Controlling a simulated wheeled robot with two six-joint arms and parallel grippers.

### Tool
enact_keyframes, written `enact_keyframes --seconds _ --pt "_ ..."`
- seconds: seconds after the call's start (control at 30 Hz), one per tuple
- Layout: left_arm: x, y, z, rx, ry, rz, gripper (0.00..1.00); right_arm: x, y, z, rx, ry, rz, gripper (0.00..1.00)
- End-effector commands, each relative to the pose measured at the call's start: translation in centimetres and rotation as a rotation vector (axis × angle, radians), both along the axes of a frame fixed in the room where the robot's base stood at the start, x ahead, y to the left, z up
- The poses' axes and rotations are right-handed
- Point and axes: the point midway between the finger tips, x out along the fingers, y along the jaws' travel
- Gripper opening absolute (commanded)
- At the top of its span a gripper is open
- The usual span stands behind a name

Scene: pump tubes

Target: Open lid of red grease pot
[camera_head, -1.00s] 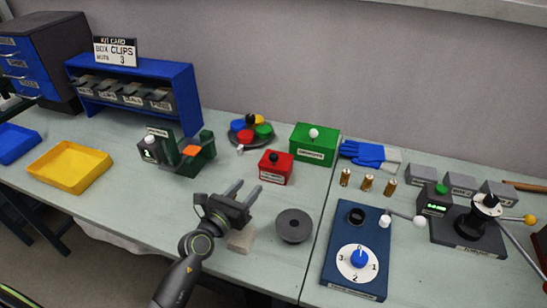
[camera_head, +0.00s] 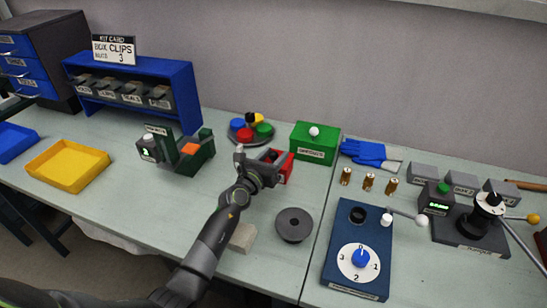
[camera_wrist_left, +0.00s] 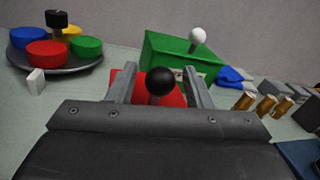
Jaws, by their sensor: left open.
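The red grease pot (camera_head: 284,169) stands on the bench in front of the green box, its lid on, and is partly hidden by my left gripper in the head view. In the left wrist view the red lid (camera_wrist_left: 148,87) shows with its round black knob (camera_wrist_left: 160,81). My left gripper (camera_head: 265,153) is open at the pot. In the wrist view its two fingers (camera_wrist_left: 160,82) stand on either side of the knob, apart from it. My right gripper is not in view.
The green box (camera_head: 315,143) with a white knob is just behind the pot. A round tray (camera_head: 237,141) with coloured pots is behind left. A grey round piece (camera_head: 294,224) and a beige block (camera_head: 243,238) lie in front. A blue dial unit (camera_head: 344,285) stands right.

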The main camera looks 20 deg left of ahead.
Motion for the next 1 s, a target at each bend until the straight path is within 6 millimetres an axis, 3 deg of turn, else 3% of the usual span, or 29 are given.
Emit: enact_keyframes --seconds 0.23,0.6,0.87,1.0 --pt "0.0 0.0 0.0 0.000 0.000 0.000 0.45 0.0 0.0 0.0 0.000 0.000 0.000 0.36" --pt "0.0 0.0 0.0 -0.001 0.000 0.000 0.00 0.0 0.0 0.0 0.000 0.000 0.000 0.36" --pt "0.0 0.3 0.2 0.000 0.006 0.000 0.00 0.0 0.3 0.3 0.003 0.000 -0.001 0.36" --pt "0.1 1.4 0.6 0.002 0.030 0.001 0.00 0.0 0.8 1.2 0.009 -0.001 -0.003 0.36"
